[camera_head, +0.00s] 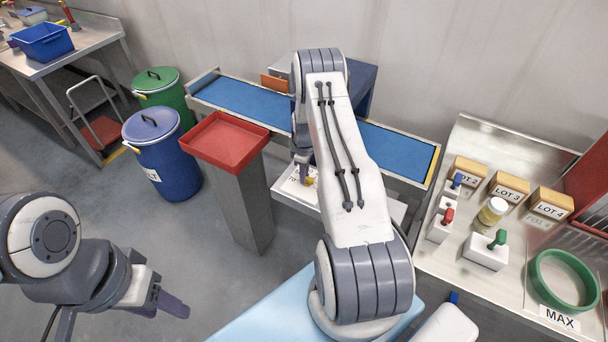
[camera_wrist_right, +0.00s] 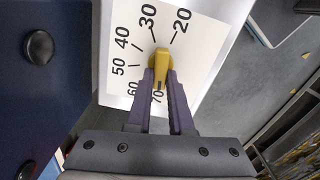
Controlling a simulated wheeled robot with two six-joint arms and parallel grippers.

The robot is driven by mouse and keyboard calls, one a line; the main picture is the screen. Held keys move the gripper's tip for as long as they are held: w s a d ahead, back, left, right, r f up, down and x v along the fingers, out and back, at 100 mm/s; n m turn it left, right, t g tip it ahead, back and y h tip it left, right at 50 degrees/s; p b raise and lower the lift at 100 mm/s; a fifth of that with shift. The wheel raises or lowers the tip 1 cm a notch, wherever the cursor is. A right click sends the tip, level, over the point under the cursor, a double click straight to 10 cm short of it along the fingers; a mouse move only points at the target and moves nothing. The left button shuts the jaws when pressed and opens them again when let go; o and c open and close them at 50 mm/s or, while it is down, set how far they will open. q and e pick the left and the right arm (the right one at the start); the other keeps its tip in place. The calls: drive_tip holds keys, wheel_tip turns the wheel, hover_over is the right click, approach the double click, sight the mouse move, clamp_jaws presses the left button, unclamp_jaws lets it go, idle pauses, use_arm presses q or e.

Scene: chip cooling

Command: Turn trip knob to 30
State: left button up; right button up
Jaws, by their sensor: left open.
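The trip knob (camera_wrist_right: 160,66) is yellow and sits on a white dial plate (camera_wrist_right: 200,58) marked 20 to 70. In the right wrist view, the purple fingers of my right gripper (camera_wrist_right: 161,75) close around the knob from both sides. The knob's grip runs roughly up and down in that view. Its pointer end is partly hidden by the fingers, so I cannot tell its exact reading. In the head view the knob (camera_head: 311,181) shows only as a small yellow patch beside my right arm. My left gripper (camera_head: 122,318) is open and empty at the lower left.
A blue conveyor (camera_head: 248,104) runs behind my right arm. A red tray (camera_head: 225,139) on a pedestal stands left of the dial. At right, a metal bench (camera_head: 470,140) holds lot boxes, coloured-handled blocks and a green ring (camera_head: 563,280).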

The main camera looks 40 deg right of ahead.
clamp_jaws()
